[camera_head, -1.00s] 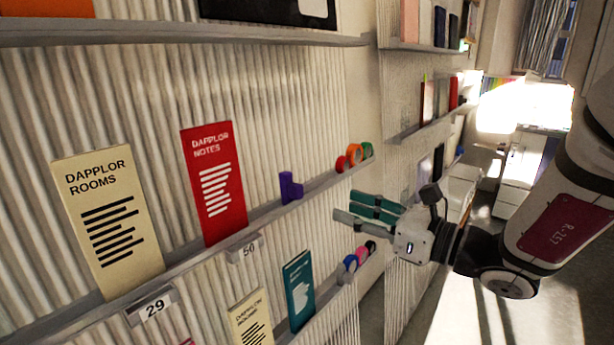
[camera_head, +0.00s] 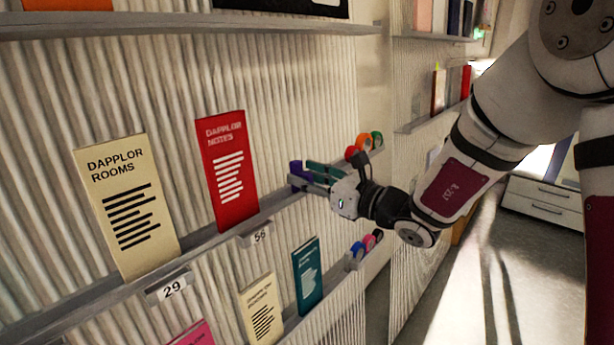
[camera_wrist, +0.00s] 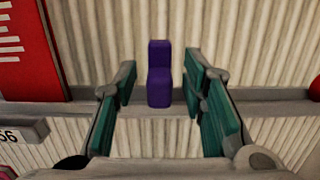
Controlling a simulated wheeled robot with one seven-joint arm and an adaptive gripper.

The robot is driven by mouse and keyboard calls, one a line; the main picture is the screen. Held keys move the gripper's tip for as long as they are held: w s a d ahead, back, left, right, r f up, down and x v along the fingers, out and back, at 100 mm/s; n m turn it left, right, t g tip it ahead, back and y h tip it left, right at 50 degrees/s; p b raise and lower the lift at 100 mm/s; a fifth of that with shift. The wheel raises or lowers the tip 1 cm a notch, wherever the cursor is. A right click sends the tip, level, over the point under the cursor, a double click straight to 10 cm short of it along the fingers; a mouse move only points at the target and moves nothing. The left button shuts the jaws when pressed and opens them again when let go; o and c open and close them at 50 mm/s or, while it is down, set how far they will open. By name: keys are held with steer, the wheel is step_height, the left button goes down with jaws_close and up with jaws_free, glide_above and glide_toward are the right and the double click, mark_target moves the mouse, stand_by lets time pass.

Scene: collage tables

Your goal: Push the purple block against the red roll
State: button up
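The purple block (camera_head: 295,167) stands on the middle ledge, right of the red "Dapplor Notes" booklet, partly hidden by my fingers in the head view. In the wrist view the purple block (camera_wrist: 160,75) is upright, centred between my green-padded fingers, with a gap visible on each side. My gripper (camera_head: 302,178) is open at the ledge; its spread fingers also show in the wrist view (camera_wrist: 160,88). I cannot tell whether a finger touches the block. The red roll (camera_head: 351,153) is farther right on the same ledge; a red edge (camera_wrist: 315,88) shows at the wrist view's right border.
The red booklet (camera_head: 227,172) and a cream booklet (camera_head: 127,205) are to the left. A lower ledge holds a teal booklet (camera_head: 307,277) and small rolls. Bare ledge lies between block and red roll.

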steer(key=shift+a, duration=0.1)
steer(key=shift+c, duration=0.5)
jaws_close()
steer(key=w+d+b, duration=0.4)
steer(key=w+d, duration=0.4)
steer(key=w, duration=0.2)
steer(key=shift+w+d, duration=0.15)
steer(key=shift+w, duration=0.25)
steer(key=shift+o, duration=0.5)
jaws_free()
